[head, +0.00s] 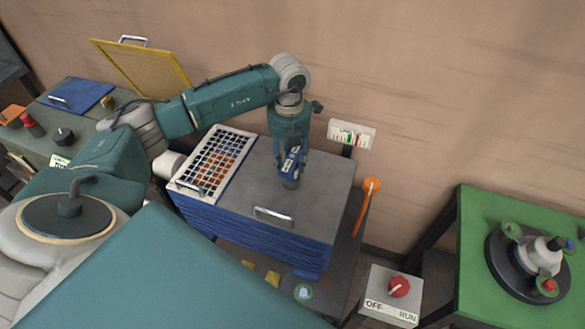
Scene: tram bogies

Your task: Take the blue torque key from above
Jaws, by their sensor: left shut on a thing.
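My left gripper (290,168) points straight down over the grey top of a blue cabinet (262,232). It is shut on the blue torque key (291,182), whose dark blue rounded lower end shows just below the fingers. The fingers hide most of the key. I cannot tell whether its lower end touches the cabinet top. My right gripper is not in view.
A white grid panel (197,187) lies on the cabinet's left part. A metal handle (273,217) is at its front. An orange long-handled tool (360,217) is right of the cabinet. A switch box (390,305) and a green table (475,300) stand farther right.

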